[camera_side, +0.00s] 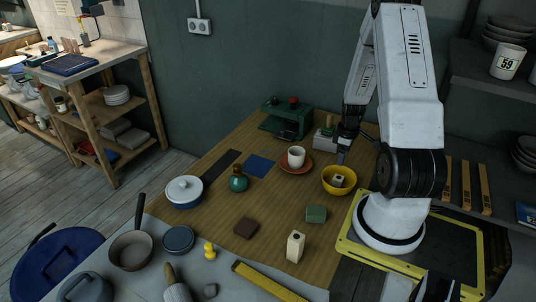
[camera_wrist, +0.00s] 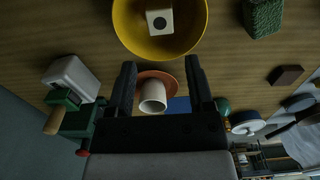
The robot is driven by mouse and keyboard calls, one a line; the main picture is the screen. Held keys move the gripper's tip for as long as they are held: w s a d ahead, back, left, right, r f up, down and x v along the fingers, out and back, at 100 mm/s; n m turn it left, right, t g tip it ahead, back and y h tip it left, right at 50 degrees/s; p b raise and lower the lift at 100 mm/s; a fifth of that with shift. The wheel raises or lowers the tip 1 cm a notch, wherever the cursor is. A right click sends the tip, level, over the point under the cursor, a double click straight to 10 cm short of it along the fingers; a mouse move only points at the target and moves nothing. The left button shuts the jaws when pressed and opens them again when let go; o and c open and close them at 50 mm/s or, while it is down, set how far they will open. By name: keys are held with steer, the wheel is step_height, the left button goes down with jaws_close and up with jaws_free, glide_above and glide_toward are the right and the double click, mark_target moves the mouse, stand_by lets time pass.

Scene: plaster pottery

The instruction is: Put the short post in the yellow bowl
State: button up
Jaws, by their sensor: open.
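The short post (camera_side: 338,181), a cream block with a dark round hole in its top, sits inside the yellow bowl (camera_side: 328,187). In the wrist view the post (camera_wrist: 159,21) also shows inside the bowl (camera_wrist: 128,30), near the top edge. My gripper (camera_side: 342,159) is just above the bowl and the post, pointing down. In the wrist view my gripper (camera_wrist: 160,66) has its two fingers wide apart with nothing held between them. A taller cream post (camera_side: 295,247) stands on the table toward the front.
A white cup (camera_side: 296,155) on a red-brown saucer (camera_side: 296,167) stands left of the bowl. A green block (camera_side: 316,213) is in front of it. A green machine (camera_side: 287,118) is behind. A teal bottle (camera_side: 238,182), brown block (camera_side: 246,228) and blue pot (camera_side: 184,193) are farther left.

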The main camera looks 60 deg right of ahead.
stand_by(0.4)
steer(key=w+a+r+t, duration=0.1)
steer(key=w+a+r, duration=0.3)
steer(key=w+a, duration=0.25)
steer(key=w+a+r, duration=0.4)
steer(key=w+a, duration=0.1)
steer(key=a, duration=0.3)
steer(key=a+r, duration=0.3)
steer(key=a, duration=0.7)
steer(key=a+r+t, duration=0.1)
steer(key=a+r, duration=0.2)
steer(key=a, duration=0.7)
steer(key=shift+s+r+t, duration=0.2)
steer(key=shift+s+t, duration=0.05)
steer(key=shift+t, duration=0.05)
